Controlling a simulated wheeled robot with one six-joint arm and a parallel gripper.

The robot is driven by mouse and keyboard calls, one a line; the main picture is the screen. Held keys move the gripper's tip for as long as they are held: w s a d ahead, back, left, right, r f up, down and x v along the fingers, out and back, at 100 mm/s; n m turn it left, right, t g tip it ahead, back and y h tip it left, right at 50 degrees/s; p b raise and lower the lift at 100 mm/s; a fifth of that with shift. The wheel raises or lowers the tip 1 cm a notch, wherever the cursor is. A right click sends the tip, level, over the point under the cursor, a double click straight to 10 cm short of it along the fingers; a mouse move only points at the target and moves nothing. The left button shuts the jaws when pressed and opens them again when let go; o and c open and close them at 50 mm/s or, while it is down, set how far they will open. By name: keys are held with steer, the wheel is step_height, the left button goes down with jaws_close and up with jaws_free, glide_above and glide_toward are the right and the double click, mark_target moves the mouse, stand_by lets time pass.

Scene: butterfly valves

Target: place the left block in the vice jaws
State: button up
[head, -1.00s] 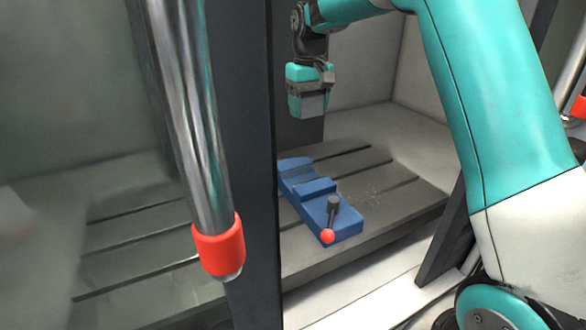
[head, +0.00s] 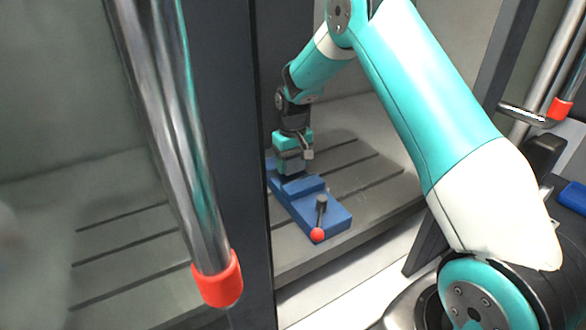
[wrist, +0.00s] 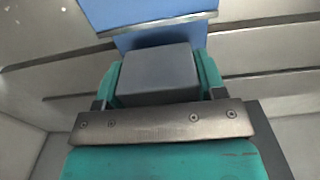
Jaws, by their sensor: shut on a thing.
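My gripper (head: 292,170) points down over the far end of the blue vice (head: 328,219). It is shut on a grey block, which fills the space between the teal fingers in the wrist view (wrist: 158,75). In the head view the block is hard to tell apart from the gripper. The vice lies on the slotted machine bed and has a dark handle with a red ball (head: 317,235) at its near end. In the wrist view the vice (wrist: 150,10) shows beyond the block, with a metal jaw edge across it. I cannot tell whether the block touches the vice.
A dark door frame (head: 237,120) and a metal door handle with a red end (head: 217,285) stand to the left of the opening. The slotted bed (head: 385,195) is bare to the right of the vice. A blue item (head: 573,197) shows at the right edge.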

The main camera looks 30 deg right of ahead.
mark_target(293, 171)
steer(key=shift+f, duration=1.55)
steer(key=shift+f, duration=0.2)
steer(key=o, duration=1.2)
steer(key=shift+c, duration=0.2)
steer(key=shift+r, duration=0.15)
step_height(293, 171, up, 12)
steer(key=b, duration=0.3)
